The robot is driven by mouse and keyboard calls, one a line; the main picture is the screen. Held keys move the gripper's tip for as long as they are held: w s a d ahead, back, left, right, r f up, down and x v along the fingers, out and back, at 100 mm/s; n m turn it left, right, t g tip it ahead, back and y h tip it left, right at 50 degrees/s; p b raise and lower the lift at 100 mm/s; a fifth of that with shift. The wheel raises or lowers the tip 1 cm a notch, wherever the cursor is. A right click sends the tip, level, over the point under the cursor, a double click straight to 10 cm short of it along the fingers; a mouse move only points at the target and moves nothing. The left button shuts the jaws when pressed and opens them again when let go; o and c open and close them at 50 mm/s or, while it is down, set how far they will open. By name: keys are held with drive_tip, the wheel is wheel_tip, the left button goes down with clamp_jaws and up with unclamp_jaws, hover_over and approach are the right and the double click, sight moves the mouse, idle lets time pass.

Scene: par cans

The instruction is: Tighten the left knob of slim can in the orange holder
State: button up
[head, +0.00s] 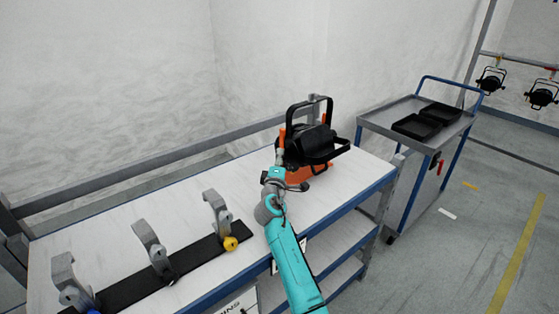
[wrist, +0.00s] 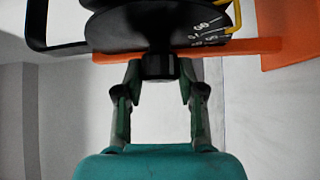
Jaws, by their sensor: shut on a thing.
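The slim can (head: 312,143) is black with a black yoke and sits in the orange holder (head: 316,176) at the far end of the bench. In the wrist view the can's dark round body (wrist: 150,28) fills the top, with white scale marks at its right. A black knob (wrist: 159,66) sticks out below it, in front of an orange bar of the holder (wrist: 262,46). My gripper (wrist: 160,75) has its two fingers on either side of the knob and is shut on it. In the head view my arm hides the gripper and the knob.
The white bench (head: 150,211) has a black strip with several grey hooks (head: 151,243) at its left, with a yellow ball-shaped part (head: 230,243). A blue-framed trolley (head: 408,113) with black trays stands at the right. Cans hang from a rail at the far right. The bench middle is clear.

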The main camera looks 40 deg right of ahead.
drive_tip(key=shift+f, duration=0.1)
drive_tip(key=o, duration=1.1)
drive_tip(key=shift+o, duration=0.2)
drive_tip(key=v, duration=1.2)
